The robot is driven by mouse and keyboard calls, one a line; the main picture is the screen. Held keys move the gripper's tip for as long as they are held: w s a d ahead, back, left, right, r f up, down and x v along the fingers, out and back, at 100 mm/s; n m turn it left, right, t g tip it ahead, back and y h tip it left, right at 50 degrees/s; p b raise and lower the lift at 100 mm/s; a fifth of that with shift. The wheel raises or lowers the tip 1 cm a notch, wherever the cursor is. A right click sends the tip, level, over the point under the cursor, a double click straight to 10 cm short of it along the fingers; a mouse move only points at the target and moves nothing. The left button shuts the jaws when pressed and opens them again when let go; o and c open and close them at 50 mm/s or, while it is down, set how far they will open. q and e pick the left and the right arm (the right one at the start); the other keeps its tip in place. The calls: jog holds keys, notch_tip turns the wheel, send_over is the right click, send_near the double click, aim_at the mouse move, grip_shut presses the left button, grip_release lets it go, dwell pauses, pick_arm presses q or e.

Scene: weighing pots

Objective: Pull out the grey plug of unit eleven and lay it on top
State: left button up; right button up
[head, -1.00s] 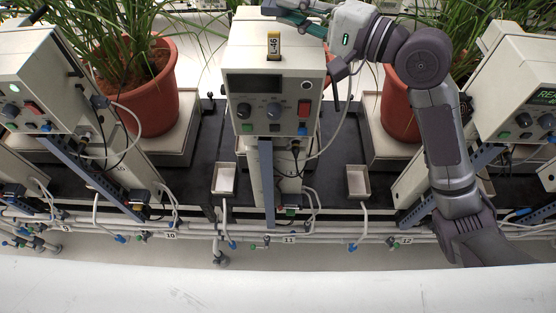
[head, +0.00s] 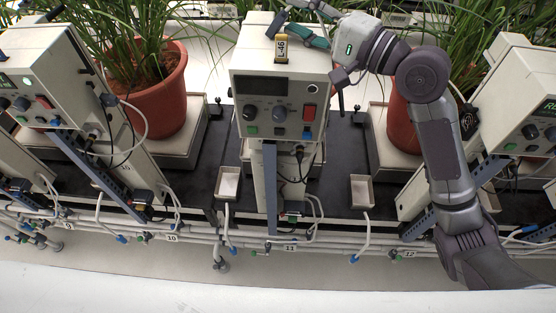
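Unit eleven is the cream control box (head: 283,84) in the middle, above the number 11 on the rail. Its display is dark, and a yellow tag reading L-46 (head: 282,48) stands on its top. My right gripper (head: 296,30), with teal and dark fingers, is over the box top behind the tag. I cannot tell whether its fingers are apart or hold something. A dark connector with a black cable (head: 299,152) shows under the box. I cannot pick out the grey plug. My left gripper is out of view.
Potted plants stand on both sides, in a left pot (head: 160,90) and a right pot (head: 402,125). Neighbouring control boxes stand at left (head: 42,75) and right (head: 518,98). Two small open trays (head: 228,184) (head: 361,191) flank the post. Pipes and cables run along the front.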

jog(key=shift+g+h, duration=0.3)
jog(key=shift+g, duration=0.1)
notch_tip(320, 180, down, 4)
jog(key=shift+s+a, duration=0.1)
jog(key=shift+s, duration=0.05)
jog(key=r+v, duration=0.3)
jog(key=v, duration=0.9)
jog(key=shift+t, duration=0.4)
